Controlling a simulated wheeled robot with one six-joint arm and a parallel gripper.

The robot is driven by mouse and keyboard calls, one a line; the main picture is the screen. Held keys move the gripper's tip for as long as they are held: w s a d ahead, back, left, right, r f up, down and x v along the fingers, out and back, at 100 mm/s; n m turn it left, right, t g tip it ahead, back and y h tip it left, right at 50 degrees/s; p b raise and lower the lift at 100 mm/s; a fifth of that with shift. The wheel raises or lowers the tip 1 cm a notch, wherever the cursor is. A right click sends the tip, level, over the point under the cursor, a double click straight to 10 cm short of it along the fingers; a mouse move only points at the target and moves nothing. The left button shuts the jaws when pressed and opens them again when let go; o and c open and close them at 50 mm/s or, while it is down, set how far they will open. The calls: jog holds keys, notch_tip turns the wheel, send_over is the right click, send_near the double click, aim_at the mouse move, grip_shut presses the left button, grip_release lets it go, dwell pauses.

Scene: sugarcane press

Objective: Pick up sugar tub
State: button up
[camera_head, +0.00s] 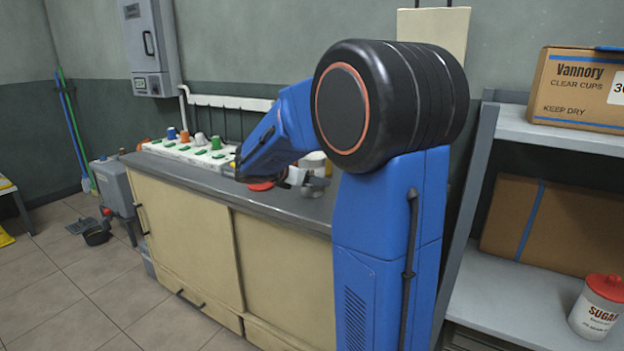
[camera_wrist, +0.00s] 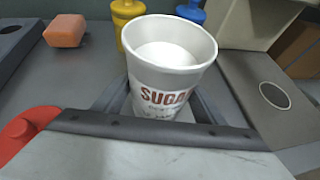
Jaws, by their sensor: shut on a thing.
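The sugar tub (camera_wrist: 170,75) is a white cup with brown "SUGAR" lettering, in the middle of the wrist view. It is lidless, upright and holds white sugar. My gripper (camera_wrist: 162,108) is shut on it, with dark fingers on both sides of its lower part. I cannot tell whether its base touches the counter. In the head view my gripper (camera_head: 308,182) is over the counter, partly hidden by my arm. A flat red round thing, perhaps a lid (camera_head: 261,186), lies beside it; red also shows at the left of the wrist view (camera_wrist: 25,132).
Another sugar tub with a red lid (camera_head: 597,306) stands on the right shelf (camera_head: 530,250). A white rack (camera_head: 190,152) with several coloured cups is at the counter's left. An orange block (camera_wrist: 65,31), a yellow bottle (camera_wrist: 125,15) and a blue one (camera_wrist: 190,10) stand near the held tub.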

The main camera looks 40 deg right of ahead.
jog(key=shift+r, duration=0.2)
notch_tip(320, 180, up, 9)
jog(key=shift+r, duration=0.2)
dwell(0.9)
jog(key=shift+r, duration=0.1)
dwell(0.8)
